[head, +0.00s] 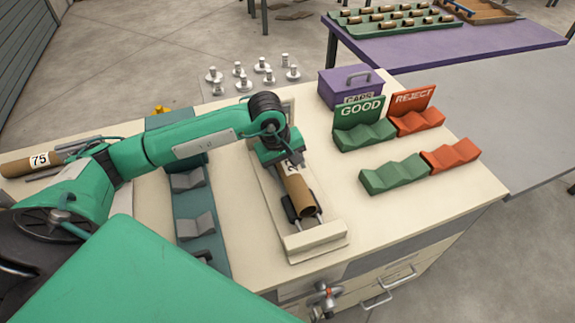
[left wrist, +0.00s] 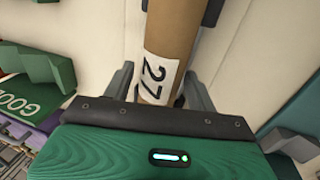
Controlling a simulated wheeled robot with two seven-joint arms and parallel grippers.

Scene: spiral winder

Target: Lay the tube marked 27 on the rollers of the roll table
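The brown tube marked 27 (head: 298,192) lies lengthwise along the roll table (head: 316,239), over its rollers (head: 289,209). Its open end faces the front of the bench. My left gripper (head: 286,163) is right above the tube's far part, pointing down. In the left wrist view the tube (left wrist: 168,35) with its white 27 label runs between the fingers of my left gripper (left wrist: 160,88). The fingers stand apart, with a gap showing beside the tube. The tube's far end is hidden under the gripper. My right gripper is not in view.
Green GOOD cradles (head: 364,132) and red REJECT cradles (head: 414,119) stand empty to the right. A purple box (head: 350,84) is behind them. A tube marked 75 (head: 35,162) lies at far left. Grey cradles (head: 196,226) sit left of the roll table. Metal pieces (head: 241,81) stand behind.

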